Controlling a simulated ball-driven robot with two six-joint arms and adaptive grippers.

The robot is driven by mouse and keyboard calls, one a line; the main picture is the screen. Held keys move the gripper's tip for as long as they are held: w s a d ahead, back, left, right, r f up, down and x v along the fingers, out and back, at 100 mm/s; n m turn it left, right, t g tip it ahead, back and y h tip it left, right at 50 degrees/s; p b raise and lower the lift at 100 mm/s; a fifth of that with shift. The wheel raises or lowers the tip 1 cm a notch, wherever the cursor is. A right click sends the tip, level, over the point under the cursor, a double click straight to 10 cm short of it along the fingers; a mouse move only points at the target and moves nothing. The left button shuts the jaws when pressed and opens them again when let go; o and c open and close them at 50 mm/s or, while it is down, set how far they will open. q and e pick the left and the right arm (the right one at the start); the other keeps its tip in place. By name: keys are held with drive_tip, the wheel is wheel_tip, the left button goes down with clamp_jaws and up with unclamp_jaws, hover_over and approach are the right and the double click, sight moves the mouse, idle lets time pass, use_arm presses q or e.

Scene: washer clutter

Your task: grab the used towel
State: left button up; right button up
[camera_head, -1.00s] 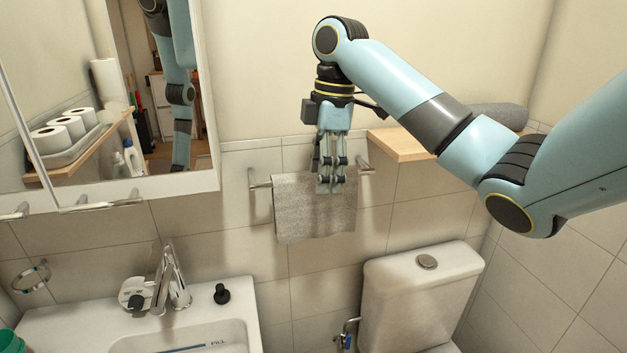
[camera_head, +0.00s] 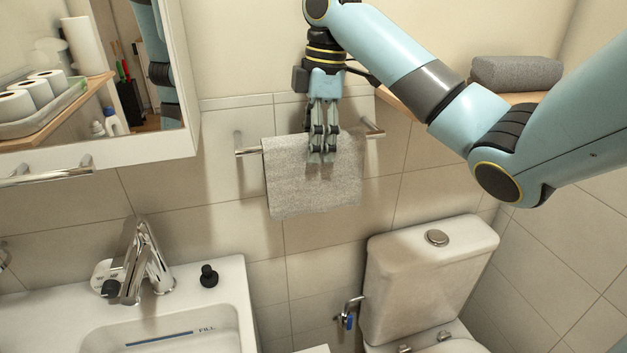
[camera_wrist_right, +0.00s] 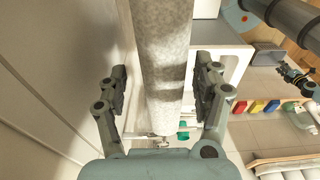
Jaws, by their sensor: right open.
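The used towel is a grey, textured cloth (camera_head: 300,190) draped over a metal wall rail and hanging down flat. My right gripper (camera_head: 320,158) points down at the towel's upper part, its fingers overlapping the cloth in the head view. In the right wrist view the towel (camera_wrist_right: 163,60) runs between the two spread fingers of the right gripper (camera_wrist_right: 165,88), with a gap visible on each side. The right gripper is open and not closed on the cloth.
The metal rail (camera_head: 250,152) sticks out from the tiled wall. A second, folded grey towel (camera_head: 515,73) lies on a wooden shelf (camera_head: 400,105) at right. Below are the toilet tank (camera_head: 420,275) and the sink (camera_head: 225,285). A mirror cabinet (camera_head: 165,150) is at left.

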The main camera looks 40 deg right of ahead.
sight(314, 173)
drive_tip(key=f, duration=0.1)
drive_tip(key=f+b, duration=0.1)
drive_tip(key=f, duration=0.1)
drive_tip(key=f+b, duration=0.1)
drive_tip(key=shift+a+f, duration=0.3)
drive_tip(key=shift+a, duration=0.1)
drive_tip(key=c, duration=1.3)
use_arm(q)
drive_tip(key=f, duration=0.2)
drive_tip(key=shift+w+d+f, duration=0.15)
drive_tip(key=shift+w+f, duration=0.15)
drive_tip(key=shift+w, duration=0.1)
drive_tip(key=shift+r, duration=0.1)
use_arm(e)
drive_tip(key=shift+r, duration=0.15)
